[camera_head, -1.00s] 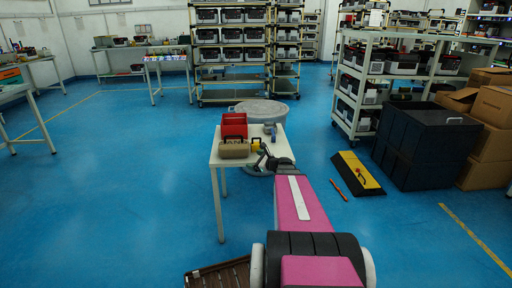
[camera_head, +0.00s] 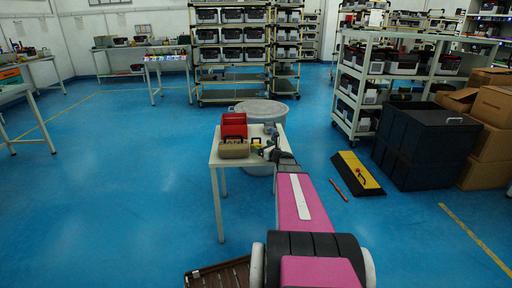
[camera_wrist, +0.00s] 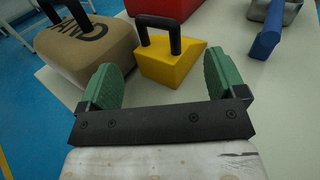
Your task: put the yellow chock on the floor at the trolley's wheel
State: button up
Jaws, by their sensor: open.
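The yellow chock (camera_wrist: 168,62) stands on the small white table (camera_wrist: 270,105), with a black handle on its top. In the head view the chock (camera_head: 256,144) is small and partly hidden by my arm. My gripper (camera_wrist: 165,85) is open, its two green pads apart, with the chock just ahead between their directions and not gripped. The trolley (camera_head: 400,84) with shelves of dark boxes stands at the right in the head view. Its near wheels (camera_head: 352,139) rest on the blue floor.
A dark crate (camera_head: 425,145) and a black-yellow ramp (camera_head: 357,173) are near the trolley.

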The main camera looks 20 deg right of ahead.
aim_at(258, 144)
jog(key=x, duration=0.4)
jog(key=shift+w+r, duration=0.2)
jog(key=shift+w, duration=0.1)
jog(key=c, duration=0.8)
jog(key=shift+c, duration=0.2)
jog(key=shift+r, duration=0.4)
notch_tip(258, 144, up, 3)
jog(key=s+a+r, duration=0.2)
jog(key=s, duration=0.1)
jog(key=s+a+r, duration=0.2)
jog(key=s, duration=0.1)
jog(key=s+a+r, duration=0.2)
jog(key=s+r, duration=0.1)
jog(key=shift+s+a, duration=0.2)
jog(key=shift+a, duration=0.15)
jog(key=shift+s+r, duration=0.1)
jog(key=shift+s, duration=0.05)
